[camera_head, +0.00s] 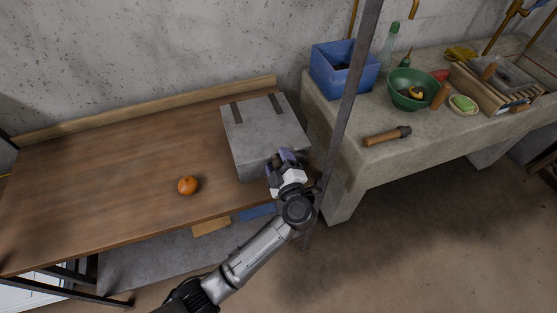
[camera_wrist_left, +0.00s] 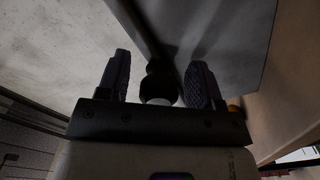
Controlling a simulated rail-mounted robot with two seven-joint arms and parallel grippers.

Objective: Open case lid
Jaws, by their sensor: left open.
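The case is a grey, scuffed metal box (camera_head: 262,132) at the right end of the wooden table. Its flat lid (camera_head: 264,118) lies shut on top, with two dark strips at its back edge. My left gripper (camera_head: 287,156) is at the front right of the case, close to the front edge of the lid, and hides part of it. In the left wrist view, the gripper's two fingers (camera_wrist_left: 160,88) stand apart, with a dark rounded knob-like part (camera_wrist_left: 161,78) showing between them. I cannot tell whether they touch it. My right gripper is not in view.
An orange fruit (camera_head: 188,185) sits on the wooden table (camera_head: 100,190), whose left part is clear. A grey upright post (camera_head: 345,120) stands just right of my left gripper. The stone counter (camera_head: 350,150) holds a blue bin (camera_head: 342,73), a green bowl (camera_head: 408,88) and a mallet (camera_head: 385,137).

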